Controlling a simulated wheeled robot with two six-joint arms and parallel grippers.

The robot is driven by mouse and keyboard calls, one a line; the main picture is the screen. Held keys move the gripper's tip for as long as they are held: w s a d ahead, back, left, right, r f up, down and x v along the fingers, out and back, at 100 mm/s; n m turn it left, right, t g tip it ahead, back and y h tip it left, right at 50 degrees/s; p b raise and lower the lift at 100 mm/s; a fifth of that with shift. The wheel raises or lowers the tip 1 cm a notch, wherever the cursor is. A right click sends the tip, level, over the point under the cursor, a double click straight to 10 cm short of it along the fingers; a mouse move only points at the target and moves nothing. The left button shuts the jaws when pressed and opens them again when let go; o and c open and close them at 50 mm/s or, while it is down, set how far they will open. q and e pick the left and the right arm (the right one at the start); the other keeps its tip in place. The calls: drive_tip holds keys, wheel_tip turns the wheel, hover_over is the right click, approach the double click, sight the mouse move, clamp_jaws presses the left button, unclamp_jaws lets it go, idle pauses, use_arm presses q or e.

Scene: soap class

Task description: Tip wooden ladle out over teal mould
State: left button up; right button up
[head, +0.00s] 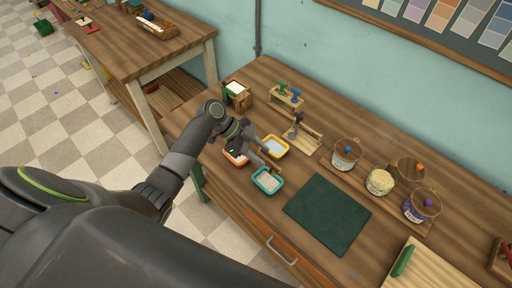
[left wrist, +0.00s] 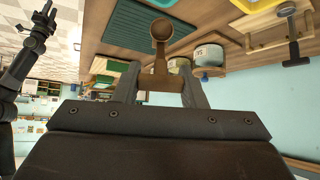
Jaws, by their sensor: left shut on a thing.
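My left gripper (head: 262,151) is shut on the wooden ladle (left wrist: 160,52), gripping its handle. In the left wrist view the round brown bowl sticks out beyond the fingers, and I see no filling in it. In the head view the ladle is mostly hidden by the gripper. The teal mould (head: 268,190), with a pale inside, lies on the bench just below and in front of the gripper. My right gripper (left wrist: 44,18) shows small at the left of the left wrist view, away from the ladle; its jaws are too small to read.
A yellow mould (head: 285,151) and an orange mould (head: 235,161) stand close to the teal one. A dark green mat (head: 327,213) lies to the right. Tubs such as this one (head: 345,155), a wooden rack (head: 303,139) and a wooden board (head: 430,270) stand farther off.

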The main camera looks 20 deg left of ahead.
use_arm(q)
drive_tip(key=shift+d+r+y+p, duration=0.45)
drive_tip(key=shift+y+p, duration=0.05)
drive_tip(key=shift+p, duration=0.1)
drive_tip(key=shift+w+d+y+p, duration=0.15)
drive_tip(key=shift+d+y+p, duration=0.6)
drive_tip(key=shift+y, duration=0.15)
drive_tip(key=shift+w+d+g+y, duration=0.1)
drive_tip(key=shift+d+g+y, duration=0.2)
drive_tip(key=shift+d+y, duration=0.8)
drive_tip(key=shift+y, duration=0.2)
drive_tip(key=shift+w+d+f+g+y, duration=0.1)
drive_tip(key=shift+d+f+y, duration=0.1)
drive_tip(key=shift+d+y, duration=0.4)
drive_tip(key=shift+w+d+f+g+y, duration=0.1)
drive_tip(key=shift+d+f+y, duration=0.1)
drive_tip(key=shift+d+y, duration=0.4)
drive_tip(key=shift+w+d+f+g+y, duration=0.1)
drive_tip(key=shift+d+f+y, duration=0.15)
drive_tip(key=shift+y, duration=0.55)
drive_tip(key=shift+r, duration=0.1)
wheel_tip(320, 180, up, 4)
